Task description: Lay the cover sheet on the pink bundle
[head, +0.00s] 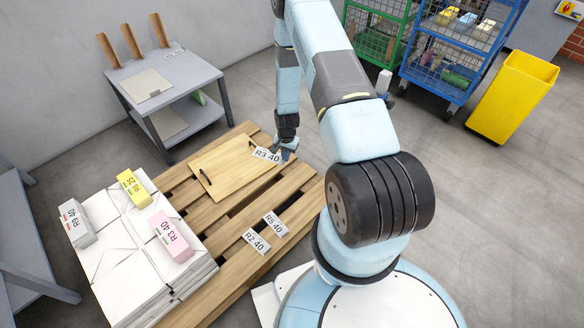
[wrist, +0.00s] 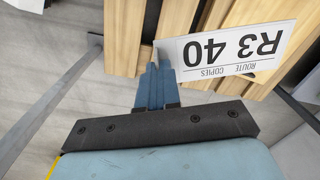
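The cover sheet (head: 267,155), white and printed R3 40, is at the far right corner of a wooden board on the pallet. It also shows in the wrist view (wrist: 235,48), where its end meets the blue fingertips. My gripper (head: 287,152) points down there, its fingers (wrist: 157,75) close together and seemingly pinching that end. Whether the sheet touches the board is hard to tell. The pink bundle (head: 171,236), marked R3 40, lies on top of the white paper stack (head: 120,270) at left, apart from my gripper.
A yellow bundle (head: 134,188) and a grey-white bundle (head: 76,222) share the stack. Two other sheets, R5 40 (head: 274,222) and R2 40 (head: 256,240), lie on the pallet slats. The wooden board (head: 225,170) has handles. A grey table (head: 180,75) stands behind.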

